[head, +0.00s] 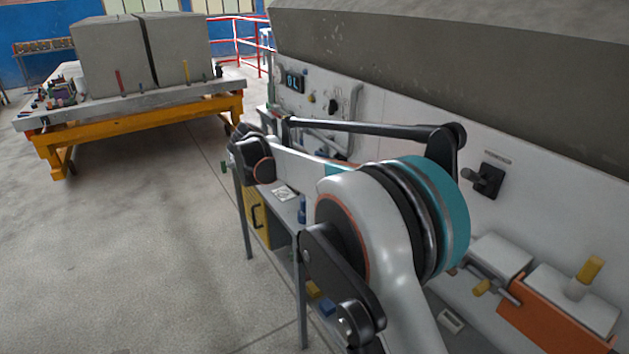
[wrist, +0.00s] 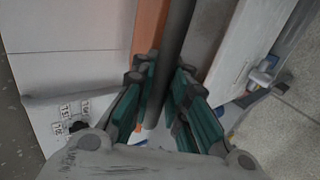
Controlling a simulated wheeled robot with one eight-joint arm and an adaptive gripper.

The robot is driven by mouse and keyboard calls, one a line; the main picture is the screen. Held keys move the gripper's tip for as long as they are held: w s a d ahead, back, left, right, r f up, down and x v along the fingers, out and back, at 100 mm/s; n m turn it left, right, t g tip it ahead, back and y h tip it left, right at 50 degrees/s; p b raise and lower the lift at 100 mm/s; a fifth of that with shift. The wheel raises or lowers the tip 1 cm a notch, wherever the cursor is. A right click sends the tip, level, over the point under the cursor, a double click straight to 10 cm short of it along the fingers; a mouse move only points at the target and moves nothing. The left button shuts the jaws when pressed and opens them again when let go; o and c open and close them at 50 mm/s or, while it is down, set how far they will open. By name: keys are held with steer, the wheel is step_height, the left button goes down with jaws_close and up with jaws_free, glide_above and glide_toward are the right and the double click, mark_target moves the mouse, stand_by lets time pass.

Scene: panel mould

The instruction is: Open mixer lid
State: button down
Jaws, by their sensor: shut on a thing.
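In the wrist view my gripper (wrist: 161,76) has its teal-padded fingers on either side of a dark grey bar (wrist: 178,30). It is shut on this bar, which runs up and away between the fingers; the exact contact is hard to see. I cannot tell for sure which part of the mixer the bar is, or whether the lid is raised. In the head view my own arm covers the middle, and my gripper cannot be made out there.
In the wrist view an orange strip (wrist: 150,25) and a white panel (wrist: 240,50) flank the bar. A yellow-framed table (head: 140,118) stands back left; the left floor is clear.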

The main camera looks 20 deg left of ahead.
steer(key=w+d+r+g+y+p, duration=0.2)
steer(key=w+d+r+p, duration=0.2)
steer(key=r+p, duration=0.3)
steer(key=w+d+r+g+y+p, duration=0.2)
steer(key=w+d+r+p, duration=0.3)
steer(key=w+r+p, duration=0.2)
steer(key=shift+d+r+g+p, duration=0.15)
steer(key=shift+r+g+p, duration=0.3)
steer(key=shift+r, duration=0.2)
steer(key=c, duration=1.6)
jaws_free()
steer(key=v, duration=0.7)
steer(key=shift+r, duration=0.15)
